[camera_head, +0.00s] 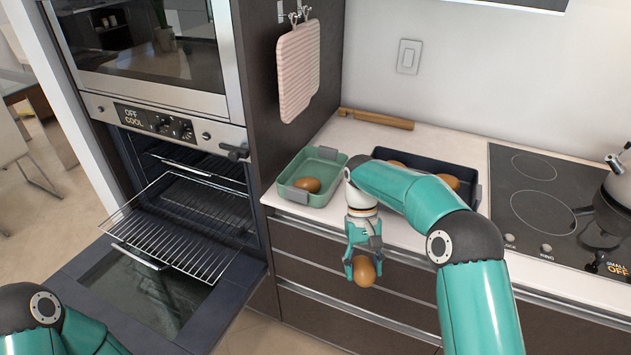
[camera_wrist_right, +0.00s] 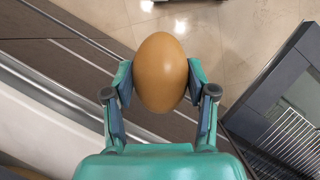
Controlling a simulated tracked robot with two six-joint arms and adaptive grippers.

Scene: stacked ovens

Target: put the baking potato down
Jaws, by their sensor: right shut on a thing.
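My right gripper (camera_head: 362,268) is shut on a brown baking potato (camera_head: 365,272) and holds it in the air in front of the counter's drawers. In the right wrist view the potato (camera_wrist_right: 161,72) sits between the two fingers, with floor and drawer fronts below. Another potato (camera_head: 307,184) lies in the green tray (camera_head: 327,153) on the counter. More potatoes show in the dark tray (camera_head: 425,159), partly hidden behind my right arm. My left arm shows at the lower left, but its gripper is out of view.
The lower oven's door (camera_head: 120,290) is open and its wire rack (camera_head: 175,232) is pulled out, empty. A cooktop (camera_head: 545,205) with a kettle (camera_head: 618,185) is at the right. A wooden item (camera_head: 376,119) lies behind the trays.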

